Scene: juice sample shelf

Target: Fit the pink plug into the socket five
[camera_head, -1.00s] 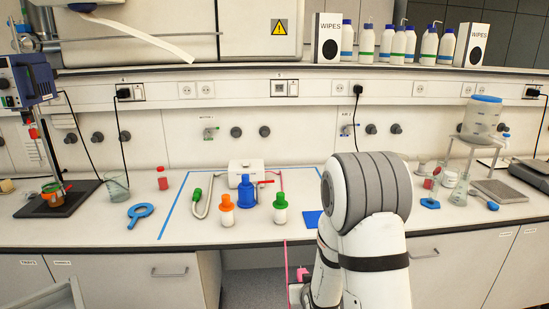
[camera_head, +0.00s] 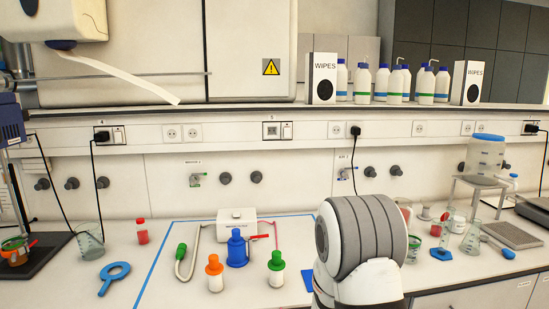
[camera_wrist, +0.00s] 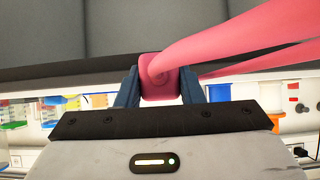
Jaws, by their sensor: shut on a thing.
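In the wrist view my gripper (camera_wrist: 160,92) is shut on the pink plug (camera_wrist: 158,75), which sits between the two dark blue fingers. A thick pink cable (camera_wrist: 235,42) runs from the plug to the upper right. In the head view my arm hides the gripper and plug; a short pink stretch of cable (camera_head: 277,236) shows behind the bottles. Several wall outlets line the rail: a white pair (camera_head: 181,132), a boxed unit (camera_head: 278,130), and others to the right.
Black plugs occupy outlets at left (camera_head: 102,136) and centre right (camera_head: 355,131). Orange-capped (camera_head: 215,275), green-capped (camera_head: 277,271) and blue (camera_head: 237,250) bottles stand on the bench before a white box (camera_head: 237,217). Glassware and a stand (camera_head: 478,185) are at right.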

